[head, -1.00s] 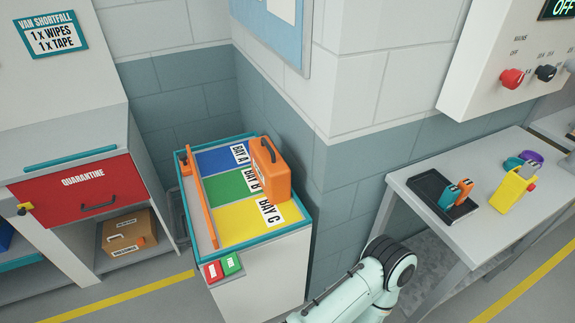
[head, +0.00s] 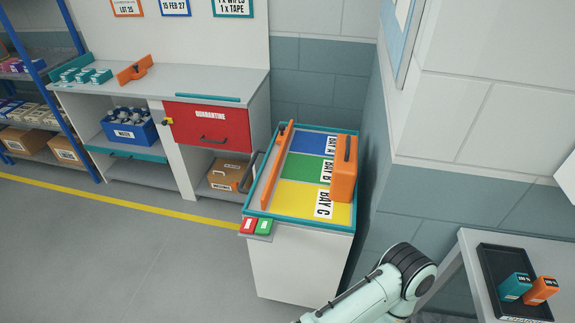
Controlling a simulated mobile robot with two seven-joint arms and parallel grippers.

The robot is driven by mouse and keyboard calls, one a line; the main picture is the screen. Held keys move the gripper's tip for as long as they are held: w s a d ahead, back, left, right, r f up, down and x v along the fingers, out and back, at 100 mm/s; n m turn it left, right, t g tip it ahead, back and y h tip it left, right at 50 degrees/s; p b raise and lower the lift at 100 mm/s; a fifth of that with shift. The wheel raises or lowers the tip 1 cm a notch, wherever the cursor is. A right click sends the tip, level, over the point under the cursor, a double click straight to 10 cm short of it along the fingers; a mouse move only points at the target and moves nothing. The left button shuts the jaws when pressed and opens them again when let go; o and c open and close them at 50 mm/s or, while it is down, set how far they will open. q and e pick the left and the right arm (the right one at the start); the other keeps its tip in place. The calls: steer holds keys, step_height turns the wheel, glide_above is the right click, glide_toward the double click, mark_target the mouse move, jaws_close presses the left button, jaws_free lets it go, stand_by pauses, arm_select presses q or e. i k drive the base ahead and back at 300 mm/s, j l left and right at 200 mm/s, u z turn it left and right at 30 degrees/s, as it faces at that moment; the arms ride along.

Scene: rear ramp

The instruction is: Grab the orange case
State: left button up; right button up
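The orange case (head: 343,170) stands upright on the right side of the bay cart (head: 300,222), next to the wall, with a dark handle on its top. It stands by the BAY A, BAY B and BAY C labels and covers part of the coloured bays. One of my arms shows at the lower right, in front of the cart and apart from the case. Neither of my grippers is in view.
A counter with a red quarantine drawer (head: 208,128) stands behind left. A side table (head: 470,262) holds a black tray (head: 492,275). Floor at left is clear.

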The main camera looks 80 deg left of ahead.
mark_target(344, 175)
steer(key=u, duration=1.8)
